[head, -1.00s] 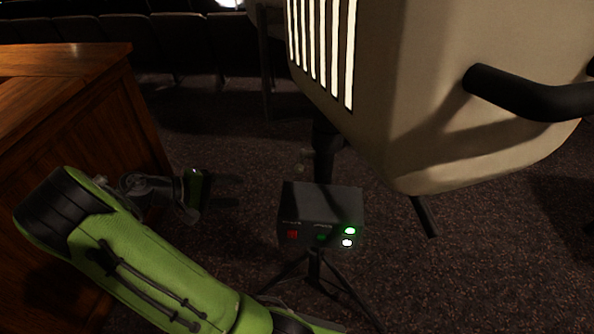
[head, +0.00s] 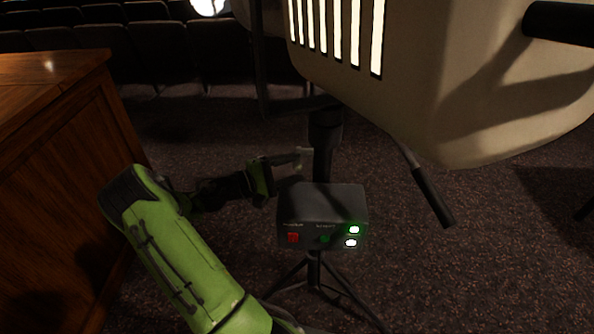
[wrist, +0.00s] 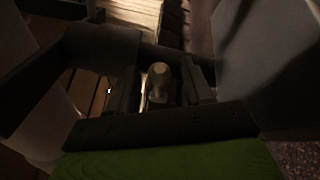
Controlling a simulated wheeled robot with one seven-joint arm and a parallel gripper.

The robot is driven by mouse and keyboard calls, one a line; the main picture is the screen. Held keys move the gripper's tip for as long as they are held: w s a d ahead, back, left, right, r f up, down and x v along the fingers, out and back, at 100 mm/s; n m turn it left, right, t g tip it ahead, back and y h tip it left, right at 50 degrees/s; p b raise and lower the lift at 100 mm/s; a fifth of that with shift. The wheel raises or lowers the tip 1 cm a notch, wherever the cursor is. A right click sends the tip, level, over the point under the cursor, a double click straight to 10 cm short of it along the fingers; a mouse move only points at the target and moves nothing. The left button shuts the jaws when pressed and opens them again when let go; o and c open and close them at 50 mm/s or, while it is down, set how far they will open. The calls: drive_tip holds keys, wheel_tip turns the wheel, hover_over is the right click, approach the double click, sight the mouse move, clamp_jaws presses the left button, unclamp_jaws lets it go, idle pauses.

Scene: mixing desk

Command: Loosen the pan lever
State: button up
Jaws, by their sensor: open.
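A small pale lever with a rounded end (wrist: 159,78) shows in the wrist view between the two dark fingers of my gripper (wrist: 161,92). Gaps show on both sides of it, so the fingers look apart from it. In the head view my gripper (head: 292,161) is open beside the dark stand column (head: 325,140), just below the big lamp housing (head: 470,80). The lever is too small and dark to tell apart from the fingertips in that view. Whether it is tight or loose cannot be seen.
A dark control box (head: 320,205) with red and green buttons and lit lamps sits on the tripod (head: 316,272), close below my gripper. A black-gripped handle (head: 433,197) hangs from the housing at right. A wooden desk (head: 60,150) stands at left. Carpet is clear at right.

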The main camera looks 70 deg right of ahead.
drive_tip(key=shift+x, duration=0.85)
drive_tip(key=shift+c, duration=0.3)
clamp_jaws()
